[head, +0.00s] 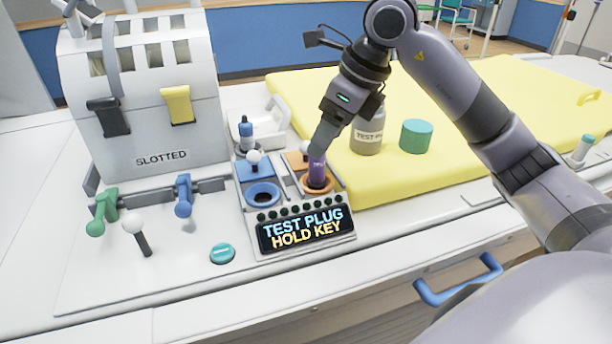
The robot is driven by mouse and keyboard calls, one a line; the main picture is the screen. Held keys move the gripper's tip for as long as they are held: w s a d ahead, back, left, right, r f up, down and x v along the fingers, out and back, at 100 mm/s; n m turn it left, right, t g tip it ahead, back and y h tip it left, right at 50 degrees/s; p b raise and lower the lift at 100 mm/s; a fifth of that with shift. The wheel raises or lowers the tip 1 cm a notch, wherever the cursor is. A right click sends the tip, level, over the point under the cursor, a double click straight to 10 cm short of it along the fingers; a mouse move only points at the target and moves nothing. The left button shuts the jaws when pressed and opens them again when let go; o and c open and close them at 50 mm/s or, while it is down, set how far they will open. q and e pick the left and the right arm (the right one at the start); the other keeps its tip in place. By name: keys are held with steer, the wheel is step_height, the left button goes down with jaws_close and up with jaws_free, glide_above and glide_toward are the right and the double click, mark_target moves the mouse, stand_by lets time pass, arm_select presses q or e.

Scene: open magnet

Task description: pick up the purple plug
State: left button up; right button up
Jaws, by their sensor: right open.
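The purple plug (317,170) stands upright in the orange ring socket (318,185) on the right side of the small console. My right gripper (322,148) reaches down from above, with its fingers at the top of the plug. Its jaws are open, though the near finger hides part of the plug's top. I cannot tell whether the fingers touch the plug. My left gripper is not in view.
The console has a blue ring socket (262,194), white-knobbed levers and a lit display (303,231). A grey bottle (367,132) and a green cylinder (416,136) stand on the yellow mat (470,150). A slotted white box (150,135) stands left, behind green and blue handles.

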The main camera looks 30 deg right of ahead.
mark_target(313, 160)
steer(key=shift+x, duration=0.8)
steer(key=x, duration=0.5)
steer(key=shift+w+f, duration=0.1)
steer(key=shift+c, duration=0.3)
steer(key=c, duration=1)
